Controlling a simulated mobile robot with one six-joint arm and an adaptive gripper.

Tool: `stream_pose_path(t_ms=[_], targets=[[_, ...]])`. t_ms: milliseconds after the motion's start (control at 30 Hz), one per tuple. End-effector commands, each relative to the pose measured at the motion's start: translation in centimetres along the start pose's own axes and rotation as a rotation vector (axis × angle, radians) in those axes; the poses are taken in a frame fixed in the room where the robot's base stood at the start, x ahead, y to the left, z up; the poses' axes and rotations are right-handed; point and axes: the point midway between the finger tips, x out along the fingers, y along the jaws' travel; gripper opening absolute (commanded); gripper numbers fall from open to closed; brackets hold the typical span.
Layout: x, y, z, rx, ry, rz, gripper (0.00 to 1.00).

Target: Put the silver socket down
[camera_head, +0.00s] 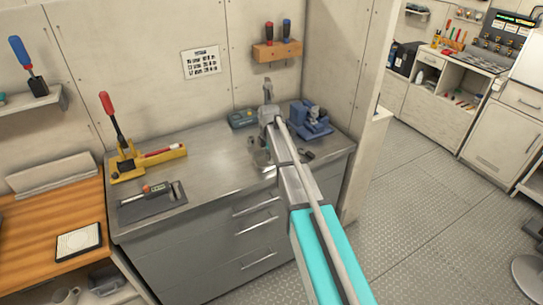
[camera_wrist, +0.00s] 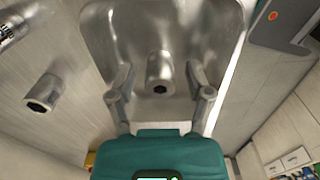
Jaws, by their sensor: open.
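In the wrist view the silver socket (camera_wrist: 160,72) sits on the bottom of a shallow metal tray (camera_wrist: 105,40), with its dark opening showing. My gripper (camera_wrist: 158,72) is open around it, one finger on each side, with a visible gap to both. A second silver socket (camera_wrist: 43,92) lies outside the tray to the left. In the head view my arm reaches over the steel worktop (camera_head: 215,145) and largely hides the gripper. I cannot make out the socket there.
A blue device (camera_head: 310,120) stands right of my arm and a teal box (camera_head: 242,118) behind it. A yellow tool (camera_head: 145,162) and a dark mat (camera_head: 152,201) lie at left. A wooden rack (camera_head: 277,51) hangs on the wall. The worktop's middle left is clear.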

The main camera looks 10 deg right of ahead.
Motion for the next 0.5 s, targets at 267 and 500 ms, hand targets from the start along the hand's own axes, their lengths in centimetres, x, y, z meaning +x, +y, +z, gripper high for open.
stream_pose_path(t_ms=[267, 500], targets=[[-0.9, 0.0, 0.0, 0.000, 0.000, 0.000, 0.66], [-2.6, 0.0, 0.0, 0.000, 0.000, 0.000, 0.66]])
